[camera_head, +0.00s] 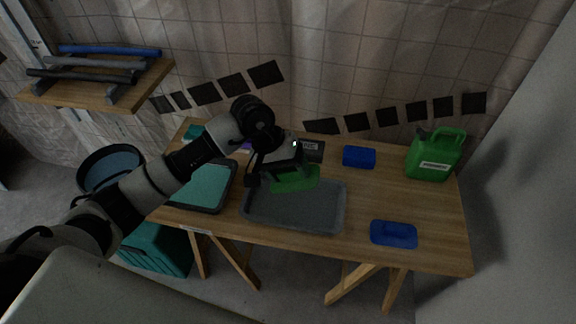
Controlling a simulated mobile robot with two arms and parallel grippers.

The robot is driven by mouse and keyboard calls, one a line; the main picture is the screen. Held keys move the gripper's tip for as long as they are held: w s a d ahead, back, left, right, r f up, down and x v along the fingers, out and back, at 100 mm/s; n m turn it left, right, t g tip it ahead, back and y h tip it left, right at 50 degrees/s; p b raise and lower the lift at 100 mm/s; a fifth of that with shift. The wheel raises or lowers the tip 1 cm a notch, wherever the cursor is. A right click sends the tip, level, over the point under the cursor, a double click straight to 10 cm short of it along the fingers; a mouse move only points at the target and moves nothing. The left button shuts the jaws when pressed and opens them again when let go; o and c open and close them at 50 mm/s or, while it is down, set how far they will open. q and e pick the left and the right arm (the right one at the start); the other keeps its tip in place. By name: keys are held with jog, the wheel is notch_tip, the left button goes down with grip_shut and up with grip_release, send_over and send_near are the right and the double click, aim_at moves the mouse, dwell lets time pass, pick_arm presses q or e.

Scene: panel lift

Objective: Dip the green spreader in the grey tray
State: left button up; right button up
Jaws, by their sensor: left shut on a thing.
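The green spreader (297,180) hangs under my left gripper (272,170), which is shut on it. My left arm comes in from the lower left and reaches over the table. The grey tray (295,213) lies flat on the wooden table. The spreader shows over the back edge of the tray; I cannot tell whether it touches the tray. The gripper hides the spreader's handle. My right gripper is not in view.
A tray with teal contents (207,186) lies left of the grey tray, partly behind my arm. A green canister (434,155) stands at the back right. Blue pieces lie at the back (359,157) and front right (393,234). The table's right middle is clear.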

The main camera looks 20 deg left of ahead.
aim_at(289, 183)
pick_arm(q)
notch_tip(289, 183, down, 5)
jog(key=shift+r+b, duration=0.2)
jog(key=shift+b, duration=0.8)
notch_tip(289, 183, down, 2)
jog(key=b, duration=0.3)
jog(key=shift+f, duration=0.25)
jog(key=shift+f+b, duration=0.45)
jog(key=shift+b, duration=0.2)
jog(key=shift+r, duration=0.1)
jog(key=shift+r+p, duration=1.35)
jog(key=shift+r, duration=2.5)
